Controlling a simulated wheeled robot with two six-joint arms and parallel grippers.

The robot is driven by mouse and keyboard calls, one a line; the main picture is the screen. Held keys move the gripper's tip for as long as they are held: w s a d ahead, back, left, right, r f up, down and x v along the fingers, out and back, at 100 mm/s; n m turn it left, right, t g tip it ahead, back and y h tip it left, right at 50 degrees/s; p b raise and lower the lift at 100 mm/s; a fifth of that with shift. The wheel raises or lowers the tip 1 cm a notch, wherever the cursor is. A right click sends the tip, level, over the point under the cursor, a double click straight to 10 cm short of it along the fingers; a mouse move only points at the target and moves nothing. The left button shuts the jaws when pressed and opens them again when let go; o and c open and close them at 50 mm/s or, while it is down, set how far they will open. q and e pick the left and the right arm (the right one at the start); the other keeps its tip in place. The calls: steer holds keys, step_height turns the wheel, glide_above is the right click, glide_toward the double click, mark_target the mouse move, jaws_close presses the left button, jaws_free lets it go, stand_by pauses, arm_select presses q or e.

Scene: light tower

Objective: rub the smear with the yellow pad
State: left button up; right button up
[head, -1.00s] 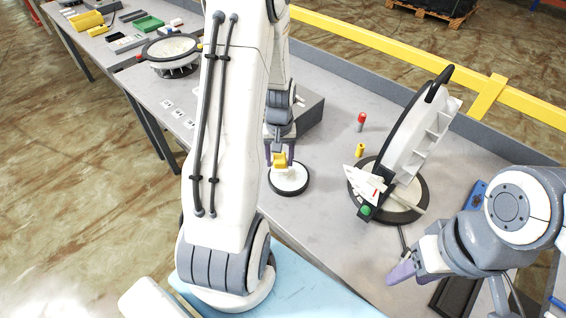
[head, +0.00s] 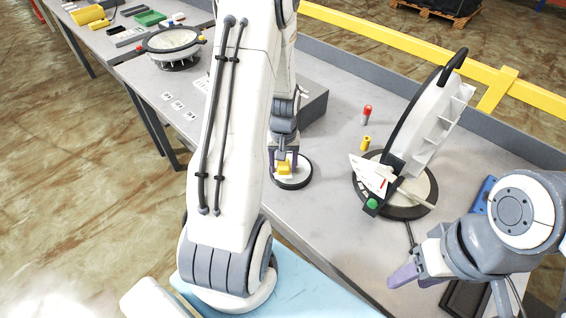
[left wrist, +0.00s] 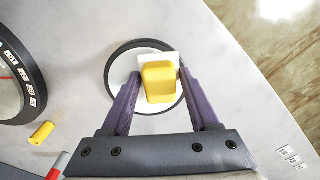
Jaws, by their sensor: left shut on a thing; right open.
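The yellow pad (left wrist: 159,82) is gripped between the purple fingers of my left gripper (left wrist: 152,95). A white layer shows along its far edge. The pad is over a white round disc with a black rim (left wrist: 122,97), which also shows in the head view (head: 303,176). I cannot tell whether the pad touches the disc. In the head view my left gripper (head: 283,162) holds the pad (head: 285,170) low over the disc. No smear is visible; the pad and fingers hide part of the disc. My right gripper (head: 405,275) is open and empty at the table's front right.
A tilted white instrument on a round black-rimmed base (head: 425,190) stands to the right. A small yellow cylinder (head: 365,143) and a red-topped piece (head: 367,115) stand between. A grey box (head: 312,105) is behind my left arm. Another round device (head: 172,48) stands far left.

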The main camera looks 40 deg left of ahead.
arm_select(q)
steer(key=shift+f+b, duration=0.75)
steer(key=shift+f, duration=0.4)
stand_by(0.5)
